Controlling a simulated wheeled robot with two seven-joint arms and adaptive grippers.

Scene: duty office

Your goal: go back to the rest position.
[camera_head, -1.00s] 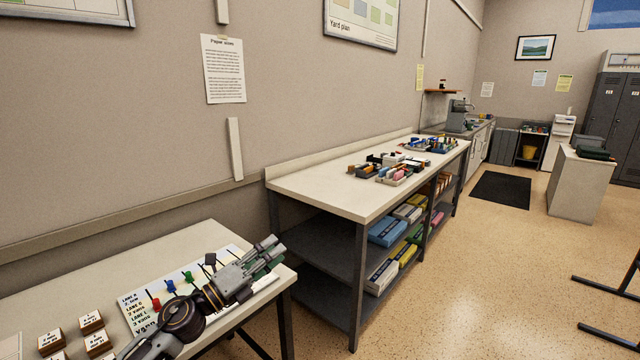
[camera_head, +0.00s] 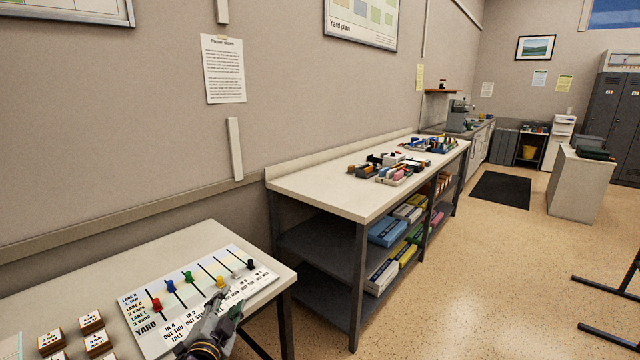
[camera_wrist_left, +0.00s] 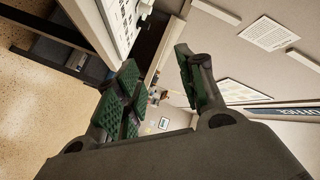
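My left gripper (camera_head: 224,309) is at the bottom of the head view, over the front edge of the white yard board (camera_head: 150,345), which lies on the near table. In the left wrist view its two green-padded fingers (camera_wrist_left: 158,72) stand apart with nothing between them, so it is open and empty. My right gripper is in neither view. The board carries a red peg (camera_head: 156,304), a blue peg (camera_head: 171,286), a green peg (camera_head: 190,278), a yellow peg (camera_head: 221,282), and a white and a black one. The gripper hides part of the board's front edge.
Several small wooden blocks with labels (camera_head: 91,322) sit on the near table's left. Beyond a gap stands a long workbench (camera_head: 310,185) with trays (camera_head: 393,175) on top and boxes (camera_head: 387,232) on its shelves. The floor on the right (camera_head: 500,270) is largely open.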

